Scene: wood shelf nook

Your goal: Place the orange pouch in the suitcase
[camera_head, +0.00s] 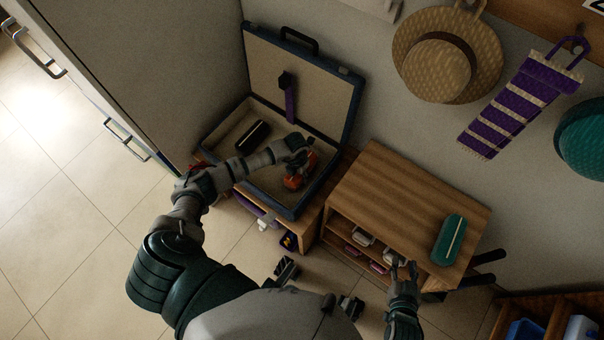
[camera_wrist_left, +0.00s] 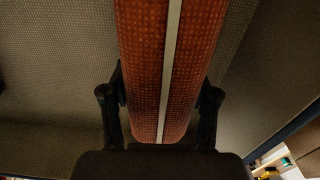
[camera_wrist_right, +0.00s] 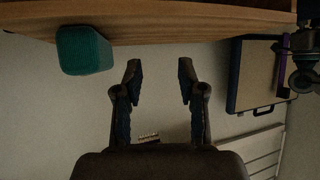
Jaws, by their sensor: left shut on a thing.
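The orange pouch (camera_head: 299,177) is held by my left gripper (camera_head: 303,162) over the right part of the open suitcase (camera_head: 268,196). In the left wrist view the orange pouch (camera_wrist_left: 145,60), with a pale strip down its middle, sits between the two fingers of my left gripper (camera_wrist_left: 160,110). Whether the pouch touches the suitcase floor cannot be told. My right gripper (camera_head: 404,268) is at the front of the wooden cabinet; in the right wrist view its fingers (camera_wrist_right: 160,80) are apart with nothing between them.
A dark case (camera_head: 251,136) lies in the suitcase's left part. A teal pouch (camera_head: 449,240) lies on the cabinet top (camera_head: 400,190), which is otherwise clear. A straw hat (camera_head: 440,60) and a purple striped scarf (camera_head: 520,105) hang on the wall.

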